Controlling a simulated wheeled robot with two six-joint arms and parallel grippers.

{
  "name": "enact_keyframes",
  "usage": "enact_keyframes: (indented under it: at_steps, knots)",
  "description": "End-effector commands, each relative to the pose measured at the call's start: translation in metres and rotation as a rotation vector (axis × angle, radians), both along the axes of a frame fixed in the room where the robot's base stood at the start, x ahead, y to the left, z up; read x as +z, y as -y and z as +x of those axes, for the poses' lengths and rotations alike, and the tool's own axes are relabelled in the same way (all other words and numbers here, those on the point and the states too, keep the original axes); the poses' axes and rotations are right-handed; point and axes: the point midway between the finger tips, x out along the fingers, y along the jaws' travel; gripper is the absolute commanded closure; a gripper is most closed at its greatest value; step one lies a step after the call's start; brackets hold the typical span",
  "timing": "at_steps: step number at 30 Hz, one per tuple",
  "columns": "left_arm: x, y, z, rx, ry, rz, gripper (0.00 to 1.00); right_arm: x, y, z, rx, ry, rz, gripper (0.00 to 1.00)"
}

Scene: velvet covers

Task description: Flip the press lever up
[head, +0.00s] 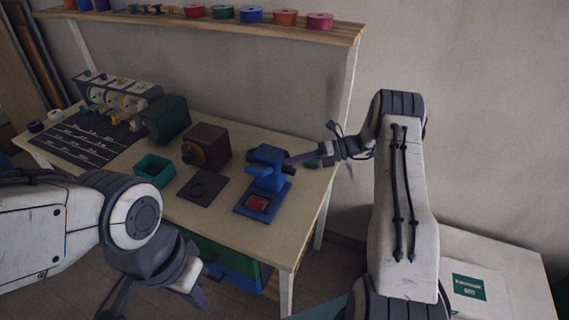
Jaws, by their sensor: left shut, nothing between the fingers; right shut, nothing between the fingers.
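The blue press (266,172) stands at the right end of the workbench on a dark blue base, with a red piece (258,203) in its front tray. Its lever cannot be clearly told apart from the blue body, so I cannot tell its angle. My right gripper (291,160) reaches in from the right, shut and empty, its tips at the upper right side of the press. I cannot tell whether they touch it. My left gripper (200,297) is low in front of the bench, shut and empty, well away from the press.
A brown box-shaped machine (207,146), a dark flat pad (202,188) and a green open tray (154,169) stand left of the press. A dark green block and a thread machine are further left. A shelf with coloured spools (250,15) runs above.

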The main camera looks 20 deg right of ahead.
Motion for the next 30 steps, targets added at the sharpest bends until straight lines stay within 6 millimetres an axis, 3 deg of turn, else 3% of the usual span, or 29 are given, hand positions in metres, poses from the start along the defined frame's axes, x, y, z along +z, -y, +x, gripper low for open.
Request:
enact_keyframes:
  at_steps: [23,30]
  knots:
    - [0.003,0.0,0.0,0.0,0.0,0.0,1.0,0.002,0.008,-0.003,-0.008,0.0,0.0,1.0]
    - [0.018,0.0,0.0,0.001,0.0,0.0,1.0,-0.008,-0.008,-0.025,-0.012,-0.006,0.004,1.0]
